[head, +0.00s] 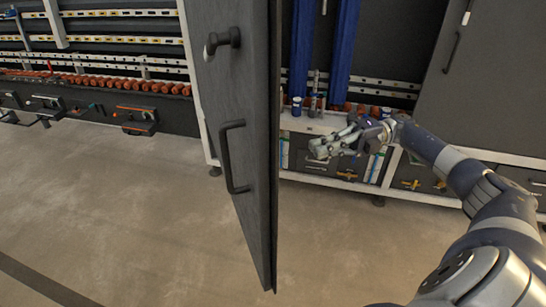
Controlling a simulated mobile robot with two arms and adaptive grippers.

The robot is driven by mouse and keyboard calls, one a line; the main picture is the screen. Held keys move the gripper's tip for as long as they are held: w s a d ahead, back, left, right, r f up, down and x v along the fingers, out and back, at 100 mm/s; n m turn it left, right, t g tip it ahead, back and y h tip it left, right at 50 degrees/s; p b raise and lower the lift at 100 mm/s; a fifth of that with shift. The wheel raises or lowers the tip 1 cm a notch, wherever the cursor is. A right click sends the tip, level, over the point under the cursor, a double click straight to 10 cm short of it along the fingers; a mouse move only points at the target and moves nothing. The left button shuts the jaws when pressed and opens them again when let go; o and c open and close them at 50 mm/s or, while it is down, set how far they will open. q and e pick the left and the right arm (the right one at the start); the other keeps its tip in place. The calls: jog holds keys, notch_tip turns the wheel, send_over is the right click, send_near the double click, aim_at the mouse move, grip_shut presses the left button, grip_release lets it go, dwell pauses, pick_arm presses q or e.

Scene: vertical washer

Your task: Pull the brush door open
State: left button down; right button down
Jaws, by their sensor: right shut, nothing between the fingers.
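The brush door (237,130) is a tall dark grey panel in the middle of the head view. It stands swung out from the cabinet, its edge towards me. It has a black bar handle (228,157) and a round black knob (222,41) above it. Blue upright brushes (344,45) show in the open bay to the right of the door. My right gripper (320,148) is to the right of the door, in front of the lower part of the bay, shut and empty. It appears clear of the door and its handle. My left gripper is not in view.
Another grey door (478,80) with a black handle is at the right. Small drawers (340,167) line the cabinet's base behind my gripper. A rack with orange parts (110,82) is at the left. The floor (120,220) at the front left is clear.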

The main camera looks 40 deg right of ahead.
jog(key=p+x, duration=0.6)
jog(key=x, duration=0.6)
jog(key=shift+a, duration=0.3)
jog(key=shift+w, duration=0.15)
